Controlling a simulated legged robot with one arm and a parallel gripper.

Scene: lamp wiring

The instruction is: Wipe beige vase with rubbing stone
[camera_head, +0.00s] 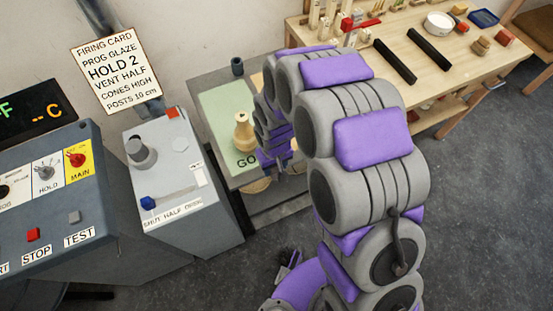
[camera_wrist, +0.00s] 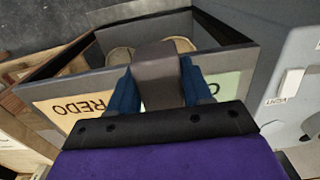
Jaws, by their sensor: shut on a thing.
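The beige vase (camera_head: 244,132) stands upright on the green "GO" mat (camera_head: 214,106) in the head view, just left of my arm's end. In the wrist view my gripper (camera_wrist: 158,88) is shut on a grey-brown block, which looks like the rubbing stone (camera_wrist: 155,65). Its blue fingers press on both sides of the block. In the head view the end of my arm hides most of the gripper and the stone, so I cannot tell whether the stone touches the vase. The vase cannot be made out in the wrist view.
A tan "REDO" panel (camera_wrist: 80,103) lies beside the green mat in the wrist view. A small dark cup (camera_head: 237,66) stands behind the vase. The grey control box (camera_head: 165,160) is close on the left. A wooden bench (camera_head: 455,55) with tools stands back right.

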